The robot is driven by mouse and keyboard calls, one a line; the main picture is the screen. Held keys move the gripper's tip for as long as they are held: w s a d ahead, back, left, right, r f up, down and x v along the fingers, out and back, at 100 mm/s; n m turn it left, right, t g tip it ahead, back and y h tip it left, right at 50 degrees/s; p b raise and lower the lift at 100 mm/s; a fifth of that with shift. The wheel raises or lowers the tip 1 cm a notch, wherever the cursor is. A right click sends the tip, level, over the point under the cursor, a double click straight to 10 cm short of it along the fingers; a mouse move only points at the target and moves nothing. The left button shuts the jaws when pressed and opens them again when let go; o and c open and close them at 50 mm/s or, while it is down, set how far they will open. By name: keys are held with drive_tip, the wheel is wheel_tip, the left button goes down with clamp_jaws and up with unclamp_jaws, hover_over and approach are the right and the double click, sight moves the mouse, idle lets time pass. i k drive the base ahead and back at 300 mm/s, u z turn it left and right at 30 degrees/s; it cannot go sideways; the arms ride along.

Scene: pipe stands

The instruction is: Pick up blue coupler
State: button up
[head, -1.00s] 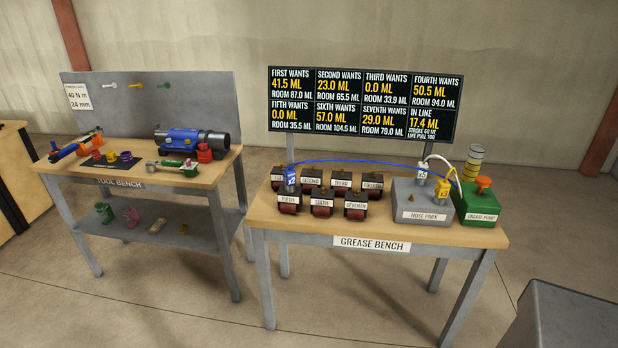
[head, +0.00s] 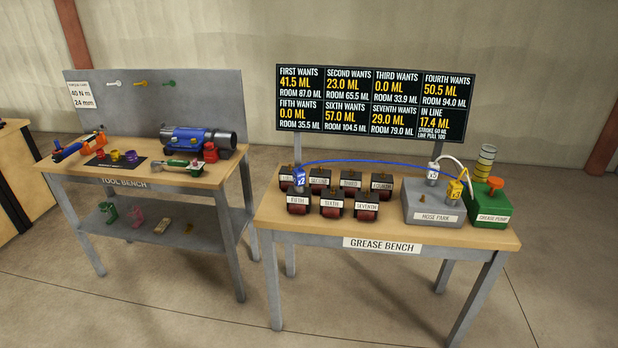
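The blue coupler (head: 299,179), a small blue and white piece marked x2, stands upright at the left end of the grease bench (head: 300,238). It is at the black and red unit labelled FIFTH (head: 298,202) and partly covers the unit behind; I cannot tell which one it sits on. A blue hose (head: 365,160) arcs from it to the right, toward the grey hose park block (head: 432,207). My gripper is not in view.
A white coupler (head: 432,173) and a yellow coupler (head: 454,190) are at the hose park. The green grease pump (head: 488,209) stands at the right end. The tool bench (head: 125,182) is to the left. Open floor (head: 190,310) lies in front.

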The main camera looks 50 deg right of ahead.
sight(299, 176)
drive_tip(key=u, duration=0.05)
drive_tip(key=i, duration=1)
drive_tip(key=z, duration=0.05)
